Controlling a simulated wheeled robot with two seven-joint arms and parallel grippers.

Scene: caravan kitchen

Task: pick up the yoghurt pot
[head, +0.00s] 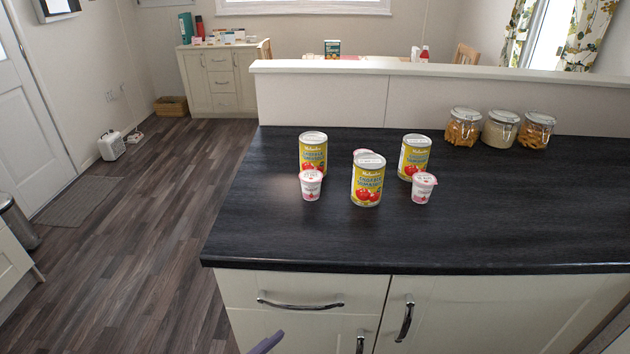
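Small white yoghurt pots with pink markings stand upright on the dark worktop (480,225). One yoghurt pot (311,186) stands in front of the left tomato can (313,147). Another yoghurt pot (423,188) stands in front of the right tomato can (414,153). A pale lid with a pink rim (361,152) shows behind the middle tomato can (367,183); that can hides the rest, so I cannot tell whether it is a third pot. Neither of my grippers can be made out. A purple-grey sliver at the bottom edge is too little to identify.
Three glass jars (501,130) of dry food stand at the back right, by the raised ledge (420,70). The front and right of the worktop are clear. Drawer and door handles (300,304) stick out below the front edge. Open floor (150,220) lies to the left.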

